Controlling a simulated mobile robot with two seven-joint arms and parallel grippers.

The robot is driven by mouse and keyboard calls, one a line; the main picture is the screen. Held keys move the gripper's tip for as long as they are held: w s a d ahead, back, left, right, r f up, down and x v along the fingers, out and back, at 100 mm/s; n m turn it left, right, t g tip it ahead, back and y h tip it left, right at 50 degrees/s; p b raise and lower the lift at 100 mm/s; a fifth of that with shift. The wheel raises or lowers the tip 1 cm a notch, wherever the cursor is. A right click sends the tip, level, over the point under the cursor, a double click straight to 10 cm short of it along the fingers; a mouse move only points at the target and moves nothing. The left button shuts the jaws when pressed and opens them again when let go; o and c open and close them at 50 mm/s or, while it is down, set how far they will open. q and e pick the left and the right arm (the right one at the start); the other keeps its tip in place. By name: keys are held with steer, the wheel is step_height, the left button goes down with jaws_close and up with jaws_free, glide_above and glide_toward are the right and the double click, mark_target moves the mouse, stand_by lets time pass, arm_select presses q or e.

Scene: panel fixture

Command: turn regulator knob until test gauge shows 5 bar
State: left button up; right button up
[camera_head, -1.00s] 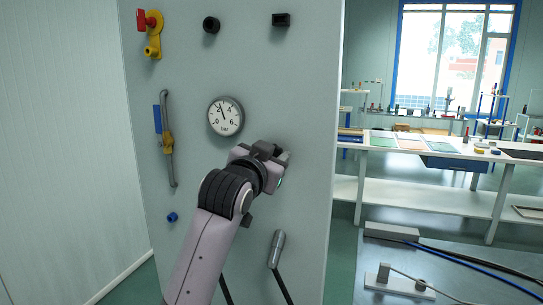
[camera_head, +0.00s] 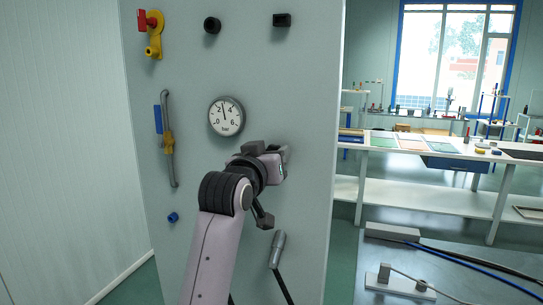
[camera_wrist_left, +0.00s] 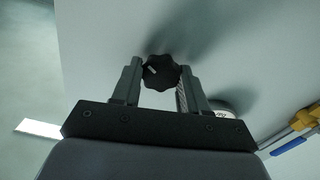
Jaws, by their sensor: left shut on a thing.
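The round white test gauge (camera_head: 226,116) is on the panel, marked from 0 to 6. Its needle points almost straight up, between 2 and 4, at roughly 3. The regulator knob (camera_wrist_left: 162,72) is black and lobed with a pale pointer mark, seen in the left wrist view. My left gripper (camera_wrist_left: 160,88) is shut on the knob, one finger on each side. In the head view my left gripper (camera_head: 272,160) is below and right of the gauge and hides the knob. My right gripper is not in view.
A grey cylindrical handle (camera_head: 278,250) is below the gripper. A workbench (camera_head: 480,205) is at right.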

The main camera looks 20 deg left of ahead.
arm_select(q)
steer(key=o, duration=1.1)
steer(key=shift+c, duration=0.2)
steer(key=s+b, duration=0.1)
steer(key=s, duration=0.6)
steer(key=shift+b, duration=0.3)
steer(key=shift+s+a, duration=0.1)
